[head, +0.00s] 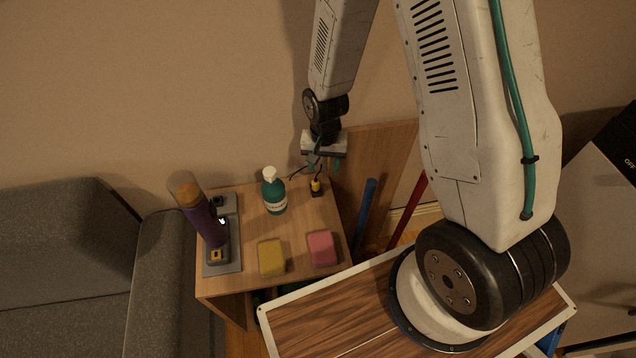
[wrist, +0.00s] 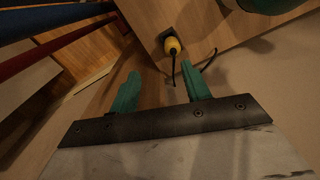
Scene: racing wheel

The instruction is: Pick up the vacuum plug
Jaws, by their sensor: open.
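The vacuum plug (head: 316,185) is small and yellow, seated in a black base near the back right edge of the wooden side table (head: 245,285). A dark cord runs from it. In the wrist view the yellow plug (wrist: 172,46) lies just beyond my fingertips, toward the top of the picture. My gripper (head: 323,167) is open and empty, behind the plug and close to the table's back edge. Its two green fingers (wrist: 160,73) are apart, with the cord passing near the right fingertip. Whether the cord touches a finger, I cannot tell.
A green bottle (head: 274,192) with a white cap stands left of the plug. A purple vacuum (head: 204,220) stands on a grey dock. A yellow sponge (head: 271,257) and a pink sponge (head: 322,248) lie in front. Blue (head: 364,210) and red (head: 408,210) poles lean at the right.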

